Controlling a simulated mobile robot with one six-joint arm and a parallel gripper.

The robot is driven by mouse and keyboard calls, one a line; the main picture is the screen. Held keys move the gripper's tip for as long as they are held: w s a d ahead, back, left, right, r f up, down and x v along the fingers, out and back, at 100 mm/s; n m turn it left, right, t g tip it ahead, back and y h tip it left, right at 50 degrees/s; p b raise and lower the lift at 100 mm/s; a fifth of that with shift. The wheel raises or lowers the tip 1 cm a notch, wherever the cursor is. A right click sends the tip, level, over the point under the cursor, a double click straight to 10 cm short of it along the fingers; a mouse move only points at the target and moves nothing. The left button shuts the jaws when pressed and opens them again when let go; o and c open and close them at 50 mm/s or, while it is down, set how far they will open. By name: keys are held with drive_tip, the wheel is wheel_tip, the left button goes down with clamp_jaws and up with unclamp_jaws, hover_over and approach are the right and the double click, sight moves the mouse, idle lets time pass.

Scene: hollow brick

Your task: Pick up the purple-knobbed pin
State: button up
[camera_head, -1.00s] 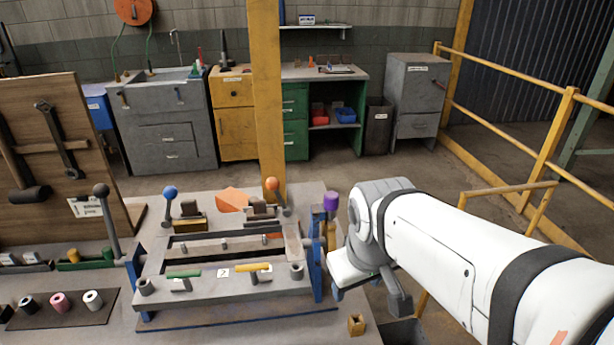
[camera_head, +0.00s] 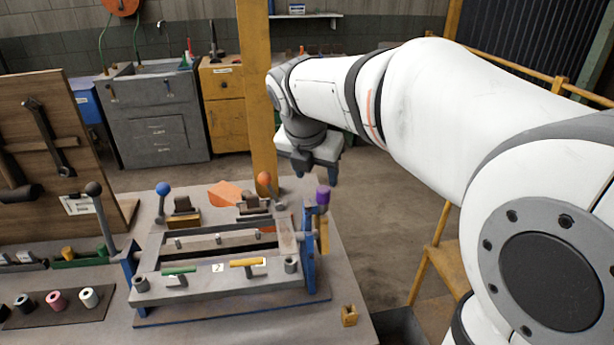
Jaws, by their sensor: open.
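The purple-knobbed pin (camera_head: 323,195) stands upright at the right end of the grey fixture frame (camera_head: 205,292), beside a blue bracket. A yellowish part shows just below the purple knob. My gripper (camera_head: 308,178) is open and points downward, above and slightly left of the purple knob in the picture.
An orange-knobbed lever (camera_head: 264,179) and a blue-knobbed lever (camera_head: 163,188) stand at the back of the fixture. A yellow post (camera_head: 258,100) rises behind the table. A small wooden block (camera_head: 349,315) lies at the table's front right.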

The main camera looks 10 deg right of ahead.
sight(322, 190)
drive_tip(key=x, duration=0.7)
drive_tip(key=shift+w+d+f+p, duration=0.15)
drive_tip(key=shift+d+f+p, duration=0.05)
drive_tip(key=shift+d+p, duration=0.15)
drive_tip(key=shift+c, duration=0.4)
drive_tip(key=c, duration=1)
